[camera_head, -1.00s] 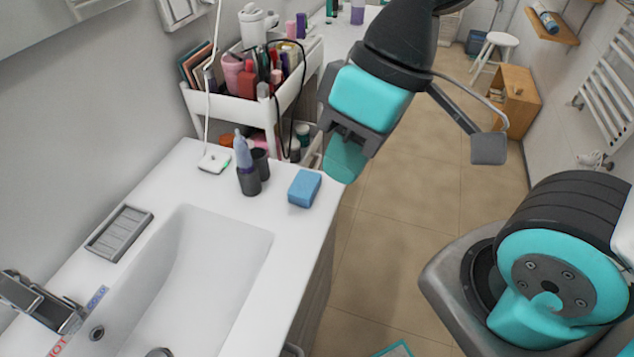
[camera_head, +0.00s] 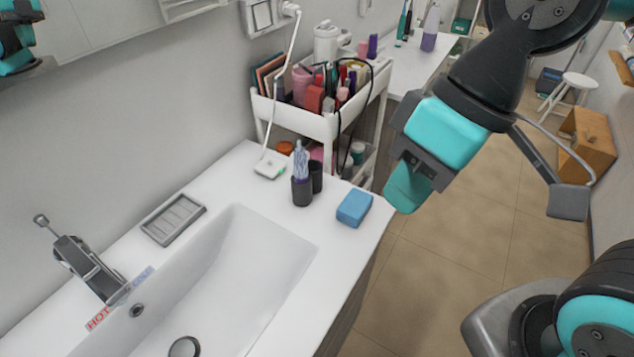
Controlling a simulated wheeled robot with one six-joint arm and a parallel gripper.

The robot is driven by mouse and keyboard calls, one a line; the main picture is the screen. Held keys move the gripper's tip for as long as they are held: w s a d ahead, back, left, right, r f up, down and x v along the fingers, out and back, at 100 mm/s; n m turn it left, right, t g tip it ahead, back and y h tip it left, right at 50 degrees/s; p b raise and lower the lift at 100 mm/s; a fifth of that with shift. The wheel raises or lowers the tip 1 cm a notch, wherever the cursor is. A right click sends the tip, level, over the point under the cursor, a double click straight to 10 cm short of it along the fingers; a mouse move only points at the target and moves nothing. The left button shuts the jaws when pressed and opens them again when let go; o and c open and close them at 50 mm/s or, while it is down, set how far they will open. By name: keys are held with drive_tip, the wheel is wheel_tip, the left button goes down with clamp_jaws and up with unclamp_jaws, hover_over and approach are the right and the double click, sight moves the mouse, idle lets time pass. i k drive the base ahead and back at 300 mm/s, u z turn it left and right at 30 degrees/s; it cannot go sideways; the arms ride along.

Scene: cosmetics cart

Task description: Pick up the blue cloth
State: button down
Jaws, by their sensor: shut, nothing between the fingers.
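A small blue block-shaped item (camera_head: 354,207) lies on the white counter by the sink's right rim, close to the counter's edge. It looks like a sponge or a tightly folded cloth; I cannot tell which. No other blue cloth shows. My gripper (camera_head: 408,190), with teal fingers, is to the right of the blue item, around the counter's right edge, pointing down. Its fingers are together and hold nothing. It looks apart from the blue item; its exact height is hard to judge.
The white sink (camera_head: 235,270) and grey soap dish (camera_head: 173,219) are to the left. Dark cups (camera_head: 302,190), one holding a bottle or brush, stand behind the blue item. A crowded white cart (camera_head: 300,118) is behind the counter. Open floor (camera_head: 440,255) lies right.

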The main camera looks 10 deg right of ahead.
sight(353, 209)
drive_tip(key=k, duration=1.3)
drive_tip(key=u, duration=0.7)
drive_tip(key=i, duration=1.25)
drive_tip(key=z, duration=0.7)
